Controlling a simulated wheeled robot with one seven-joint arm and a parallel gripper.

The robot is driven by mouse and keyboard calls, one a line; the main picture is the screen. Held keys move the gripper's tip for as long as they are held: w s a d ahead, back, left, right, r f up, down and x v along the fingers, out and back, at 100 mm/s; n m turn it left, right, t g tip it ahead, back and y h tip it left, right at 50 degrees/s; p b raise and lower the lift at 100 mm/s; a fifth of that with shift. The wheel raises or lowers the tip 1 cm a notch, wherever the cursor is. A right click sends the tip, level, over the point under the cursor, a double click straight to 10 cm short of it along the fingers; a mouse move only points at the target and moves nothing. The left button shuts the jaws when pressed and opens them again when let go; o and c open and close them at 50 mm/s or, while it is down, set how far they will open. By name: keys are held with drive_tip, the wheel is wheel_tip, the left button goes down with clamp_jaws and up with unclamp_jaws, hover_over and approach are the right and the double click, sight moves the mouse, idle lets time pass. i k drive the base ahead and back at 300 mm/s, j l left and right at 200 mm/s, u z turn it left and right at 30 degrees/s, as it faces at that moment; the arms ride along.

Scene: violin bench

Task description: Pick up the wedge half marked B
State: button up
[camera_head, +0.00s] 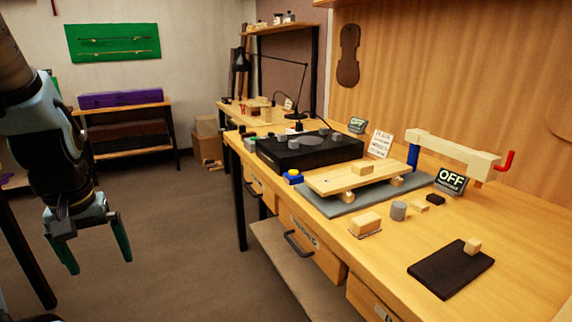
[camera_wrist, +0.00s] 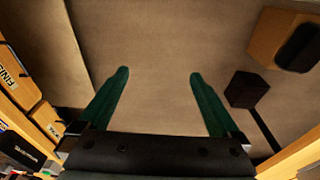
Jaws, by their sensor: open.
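My gripper (camera_head: 101,265) hangs at the left of the head view, over the floor and apart from the bench. Its two green fingers are spread with nothing between them. In the wrist view the gripper (camera_wrist: 158,73) is open over bare brown floor. I cannot read a B on any piece. Small pieces on the bench that could be wedge halves are a flat wooden piece (camera_head: 420,206) and a black piece (camera_head: 435,199) beside it, right of a grey cylinder (camera_head: 398,210). Which one is the B half, I cannot tell.
Floor (camera_head: 190,230) between gripper and bench is clear.

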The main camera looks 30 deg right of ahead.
sight(363, 173)
drive_tip(key=z, duration=1.15)
drive_tip(key=i+z, duration=0.2)
drive_tip(key=i, duration=0.35)
drive_tip(key=i+j+z, duration=0.2)
drive_tip(key=i, duration=0.4)
drive_tip(key=i+j, duration=0.2)
